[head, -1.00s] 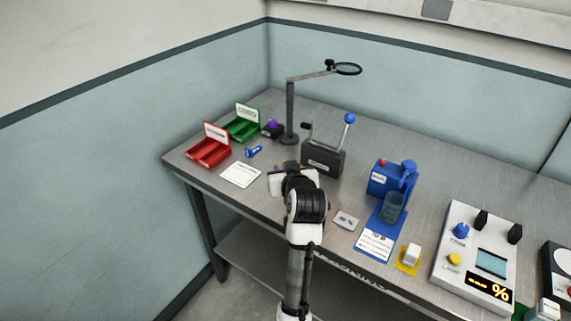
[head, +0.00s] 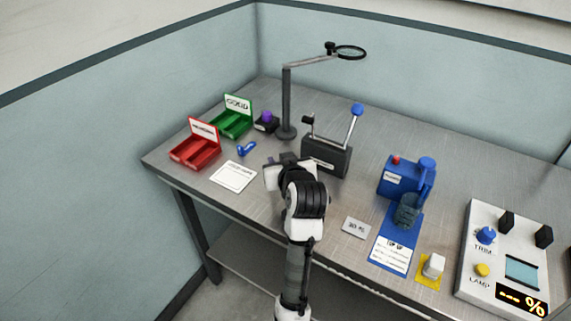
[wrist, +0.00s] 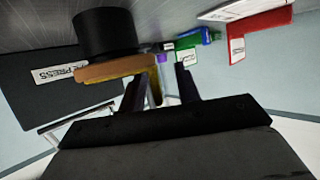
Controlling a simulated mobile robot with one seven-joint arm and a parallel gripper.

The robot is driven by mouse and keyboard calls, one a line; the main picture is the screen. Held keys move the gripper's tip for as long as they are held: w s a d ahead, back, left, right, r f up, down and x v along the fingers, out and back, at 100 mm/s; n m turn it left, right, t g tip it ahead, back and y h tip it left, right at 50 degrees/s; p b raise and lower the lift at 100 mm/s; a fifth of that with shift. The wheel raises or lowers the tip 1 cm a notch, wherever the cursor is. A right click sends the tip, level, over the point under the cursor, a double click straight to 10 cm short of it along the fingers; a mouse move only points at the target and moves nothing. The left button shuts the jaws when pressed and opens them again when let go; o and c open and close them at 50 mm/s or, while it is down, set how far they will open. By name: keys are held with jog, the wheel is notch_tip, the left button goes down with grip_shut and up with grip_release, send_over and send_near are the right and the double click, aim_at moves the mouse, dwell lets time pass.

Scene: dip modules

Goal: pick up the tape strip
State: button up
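My gripper (head: 277,170) is beside the left end of the dark press box (head: 327,158) in the head view. In the wrist view my gripper's two fingers (wrist: 162,85) stand apart, with nothing clearly held between them. A tan, flat, strip-like piece (wrist: 112,69) with a yellow edge lies next to the left finger there, in front of the press box (wrist: 45,95). I cannot tell whether it is the tape strip or whether it touches the finger. In the head view my arm hides the area under the gripper, and no tape strip is clearly visible.
A magnifier stand (head: 287,105) rises behind the press. Red (head: 195,152) and green (head: 230,124) trays, a blue tool (head: 246,149) and a white card (head: 232,176) lie left. A small plate (head: 356,228), blue device (head: 398,178) and control panel (head: 505,262) are right.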

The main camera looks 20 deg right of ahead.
jog(key=shift+s+r, duration=0.15)
jog(key=shift+s, duration=0.05)
jog(key=shift+c, duration=0.4)
grip_shut()
jog(key=shift+r, duration=0.1)
